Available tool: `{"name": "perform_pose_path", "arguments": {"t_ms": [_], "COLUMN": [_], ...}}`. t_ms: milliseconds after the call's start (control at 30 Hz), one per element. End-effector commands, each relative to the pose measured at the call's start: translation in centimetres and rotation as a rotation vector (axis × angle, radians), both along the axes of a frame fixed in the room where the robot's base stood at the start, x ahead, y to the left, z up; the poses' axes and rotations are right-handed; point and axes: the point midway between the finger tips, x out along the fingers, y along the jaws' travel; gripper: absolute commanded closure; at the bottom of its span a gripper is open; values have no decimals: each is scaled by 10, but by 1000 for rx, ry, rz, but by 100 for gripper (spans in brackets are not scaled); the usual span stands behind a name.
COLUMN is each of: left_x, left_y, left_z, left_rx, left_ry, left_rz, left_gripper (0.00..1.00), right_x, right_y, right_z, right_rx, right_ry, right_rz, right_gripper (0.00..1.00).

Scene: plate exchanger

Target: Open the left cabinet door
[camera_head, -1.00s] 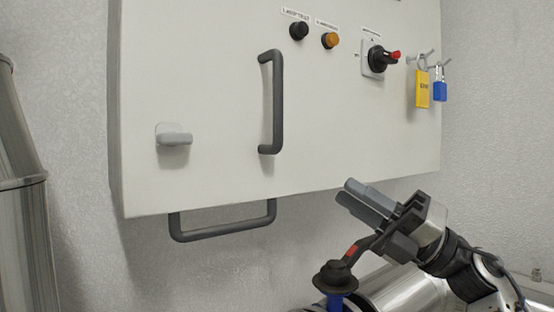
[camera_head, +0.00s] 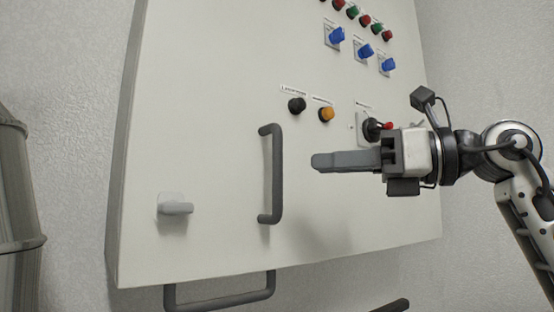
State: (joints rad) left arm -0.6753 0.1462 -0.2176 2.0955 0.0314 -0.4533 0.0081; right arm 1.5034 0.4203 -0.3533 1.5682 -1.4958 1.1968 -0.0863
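The pale cabinet door (camera_head: 215,90) fills the middle of the head view and looks shut. A dark vertical bar handle (camera_head: 278,175) is mounted on it, and a small grey latch (camera_head: 175,205) sits to the handle's left. My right gripper (camera_head: 318,162) is in front of the door, to the right of the handle, its fingers pointing left toward it. A gap shows between fingertips and handle in the picture. The near finger hides the other, so I cannot tell its opening. It holds nothing visible. My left gripper is out of view.
Black (camera_head: 297,105) and orange (camera_head: 326,114) buttons and a rotary switch (camera_head: 371,129) are on the door, with blue switches (camera_head: 365,51) above. A lower dark handle (camera_head: 220,301) juts below the cabinet. A metal cylinder (camera_head: 18,200) stands at far left.

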Motion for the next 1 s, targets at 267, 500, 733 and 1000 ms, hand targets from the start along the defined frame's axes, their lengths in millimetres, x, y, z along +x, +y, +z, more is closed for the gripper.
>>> {"name": "perform_pose_path", "arguments": {"t_ms": [267, 500, 733, 1000], "left_x": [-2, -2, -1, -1], "left_y": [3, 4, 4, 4], "left_z": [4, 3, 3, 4], "left_rx": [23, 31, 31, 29], "left_ry": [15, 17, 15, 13], "left_rz": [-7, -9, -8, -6], "left_gripper": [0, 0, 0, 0], "right_x": [19, 27, 28, 28], "right_y": [54, 75, 77, 77], "right_z": [2, 0, -1, 0], "right_rx": [1, 0, 1, 1], "right_ry": [2, 1, 0, 1], "right_rz": [4, 1, 0, 1], "right_gripper": [81, 81, 81, 100]}}
